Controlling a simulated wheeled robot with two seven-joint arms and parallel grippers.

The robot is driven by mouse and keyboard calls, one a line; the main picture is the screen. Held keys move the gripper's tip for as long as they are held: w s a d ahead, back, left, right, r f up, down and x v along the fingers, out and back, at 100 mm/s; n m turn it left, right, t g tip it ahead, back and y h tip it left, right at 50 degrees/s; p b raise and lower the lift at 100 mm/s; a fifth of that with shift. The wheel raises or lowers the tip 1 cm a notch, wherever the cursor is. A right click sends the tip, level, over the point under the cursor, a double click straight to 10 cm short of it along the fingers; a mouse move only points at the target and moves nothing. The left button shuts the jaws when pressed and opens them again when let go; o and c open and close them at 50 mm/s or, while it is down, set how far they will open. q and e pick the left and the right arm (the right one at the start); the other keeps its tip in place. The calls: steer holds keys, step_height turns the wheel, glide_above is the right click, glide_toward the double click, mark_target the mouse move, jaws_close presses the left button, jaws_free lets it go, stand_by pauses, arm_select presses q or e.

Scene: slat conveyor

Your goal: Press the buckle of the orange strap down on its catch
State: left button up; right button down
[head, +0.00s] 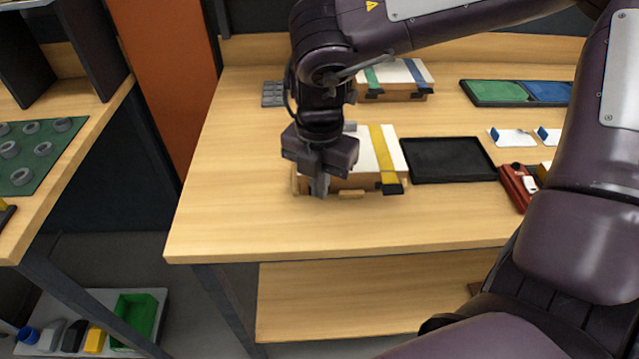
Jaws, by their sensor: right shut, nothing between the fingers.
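A wooden box with a white top (362,155) stands on the table. A yellow strap (384,148) runs over its right part, with a dark buckle (392,188) low on the front side. I see no orange strap; the left part of this box is hidden behind my right gripper (319,188). That gripper points down at the box's front left, shut and empty, its fingertips close to the front side. I cannot tell whether they touch it. My left gripper is out of view.
A second box (395,90) with green and blue straps stands behind. A black tray (447,160) lies right of the near box, a red device (518,186) further right. The table's front left (235,215) is clear.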

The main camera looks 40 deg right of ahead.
steer(key=shift+s+a, duration=0.35)
steer(key=shift+s, duration=0.2)
steer(key=shift+s+a, duration=0.3)
steer(key=shift+s, duration=0.25)
steer(key=shift+r, duration=0.1)
step_height(320, 180, up, 10)
steer(key=p, duration=0.6)
